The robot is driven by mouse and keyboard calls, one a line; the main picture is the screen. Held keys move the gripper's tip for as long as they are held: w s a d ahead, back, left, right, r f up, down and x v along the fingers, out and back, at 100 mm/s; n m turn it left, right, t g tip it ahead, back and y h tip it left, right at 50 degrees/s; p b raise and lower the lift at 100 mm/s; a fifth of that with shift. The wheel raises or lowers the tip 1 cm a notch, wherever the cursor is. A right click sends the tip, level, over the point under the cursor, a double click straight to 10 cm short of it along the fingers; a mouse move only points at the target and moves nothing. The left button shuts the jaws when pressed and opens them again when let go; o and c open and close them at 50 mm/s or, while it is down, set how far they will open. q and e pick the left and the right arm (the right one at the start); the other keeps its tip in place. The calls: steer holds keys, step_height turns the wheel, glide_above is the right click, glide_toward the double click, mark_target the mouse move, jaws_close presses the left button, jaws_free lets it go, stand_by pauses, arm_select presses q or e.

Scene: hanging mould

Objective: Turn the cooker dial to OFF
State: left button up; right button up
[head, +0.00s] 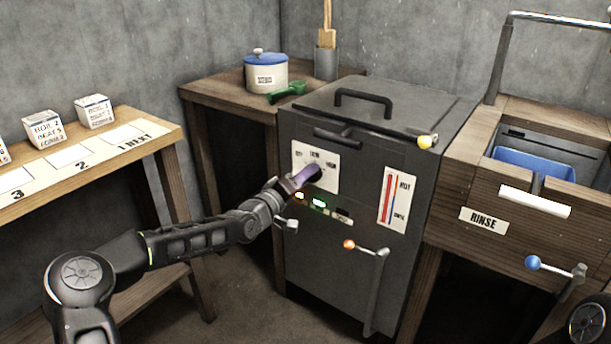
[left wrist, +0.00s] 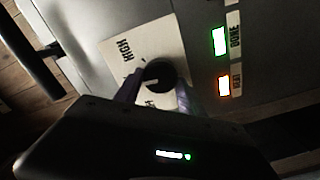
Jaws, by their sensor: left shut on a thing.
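The cooker (head: 345,260) is a dark grey box with a closed lid. Its dial (head: 313,172) is a black round knob on a white plate (head: 328,160) on the front. My left gripper (head: 303,178) is shut on the dial, with a finger on each side of it. The left wrist view shows the dial (left wrist: 160,75) between the fingertips, with a small pale mark on its face. HIGH is readable on the plate (left wrist: 125,50) there; my gripper partly hides the other labels. I cannot tell exactly which label the dial points to. My right gripper is out of view.
An orange light (left wrist: 224,85) and a green light (left wrist: 219,41) are lit beside the dial. A rinse basin (head: 530,165) stands at right, a shelf with labelled boxes (head: 43,130) at left. A white pot (head: 266,74) sits behind.

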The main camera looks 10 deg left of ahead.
arm_select(q)
steer(key=shift+f+n+b, duration=0.15)
steer(key=shift+n+b, duration=0.65)
steer(key=shift+n, duration=2.45)
steer(key=shift+f+n+b, duration=0.1)
steer(key=shift+n+b, duration=0.65)
steer(key=shift+n, duration=2.5)
steer(key=o, duration=1.4)
steer(key=p+v, duration=0.1)
steer(key=v, duration=0.6)
steer(key=shift+s+a+p, duration=0.1)
steer(key=shift+s+p, duration=0.2)
steer(key=shift+s, duration=0.05)
